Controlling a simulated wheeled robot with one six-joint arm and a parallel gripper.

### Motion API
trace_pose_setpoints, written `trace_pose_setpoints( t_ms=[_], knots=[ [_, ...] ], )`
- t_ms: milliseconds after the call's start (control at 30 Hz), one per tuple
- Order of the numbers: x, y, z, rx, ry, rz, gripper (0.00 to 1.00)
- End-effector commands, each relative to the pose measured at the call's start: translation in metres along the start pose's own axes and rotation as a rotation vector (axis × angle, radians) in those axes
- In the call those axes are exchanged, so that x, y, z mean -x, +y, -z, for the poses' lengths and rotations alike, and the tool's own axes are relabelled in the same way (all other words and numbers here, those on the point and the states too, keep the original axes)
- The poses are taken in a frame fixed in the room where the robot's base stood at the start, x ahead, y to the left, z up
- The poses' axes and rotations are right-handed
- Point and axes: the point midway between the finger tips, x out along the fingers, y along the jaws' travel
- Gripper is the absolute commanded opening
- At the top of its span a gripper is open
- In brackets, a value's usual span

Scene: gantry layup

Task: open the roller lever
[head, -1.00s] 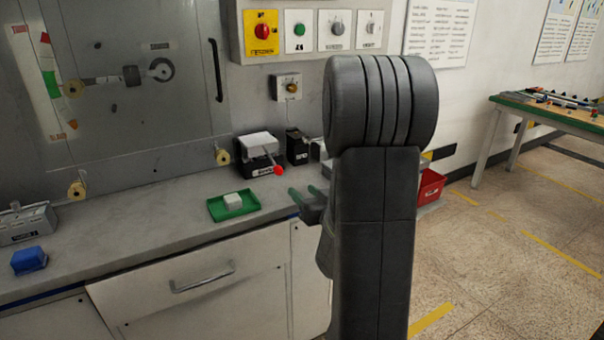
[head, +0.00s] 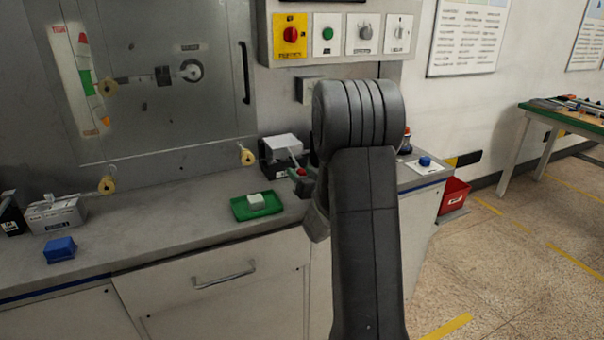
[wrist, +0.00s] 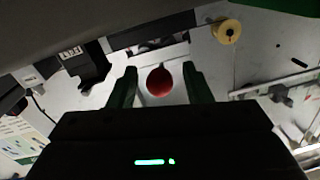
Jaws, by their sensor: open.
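The roller lever is an arm with a red ball knob (head: 302,171), on a black unit with a pale grey top (head: 283,142) at the back of the worktop. My gripper (head: 297,174) is at the knob, partly hidden behind my arm in the head view. In the wrist view the red knob (wrist: 159,82) sits between the two green fingers of my open gripper (wrist: 158,74), with a gap on each side. The fingers do not appear to touch it. The lever's pivot is not clear in either view.
A green tray (head: 240,213) with a pale block (head: 255,200) lies left of the lever. A blue block (head: 60,250) is further left. A cream roller (head: 247,156) is on the wall beside the unit. The control panel (head: 340,52) hangs above.

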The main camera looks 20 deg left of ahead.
Motion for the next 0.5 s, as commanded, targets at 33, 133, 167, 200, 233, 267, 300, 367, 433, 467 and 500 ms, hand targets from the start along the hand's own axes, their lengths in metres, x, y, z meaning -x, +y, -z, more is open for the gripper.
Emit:
trace_pose_setpoints(
  t_ms=[33, 133, 167, 200, 233, 267, 300, 367, 433, 467, 500],
  knots=[
    [-0.0008, -0.0001, 0.0, 0.0, 0.0, 0.0, 0.45],
    [-0.0009, 0.0001, 0.0, 0.0, 0.0, 0.0, 0.45],
    [-0.0008, 0.0001, 0.0, 0.0, 0.0, 0.0, 0.45],
    [-0.0008, 0.0001, 0.0, 0.0, 0.0, 0.0, 0.45],
    [-0.0007, 0.0001, 0.0, 0.0, 0.0, 0.0, 0.45],
    [-0.0007, 0.0001, 0.0, 0.0, 0.0, 0.0, 0.41],
    [-0.0007, 0.0002, 0.0, 0.0, 0.0, 0.0, 0.33],
    [-0.0006, 0.0002, 0.0001, 0.0, 0.0, 0.0, 0.21],
    [-0.0006, 0.0002, 0.0001, 0.0, 0.0, 0.0, 0.08],
    [-0.0006, 0.0002, 0.0001, 0.0, 0.0, 0.0, 0.02],
    [-0.0005, 0.0002, 0.0001, 0.0, 0.0, 0.0, 0.0]
  ],
)
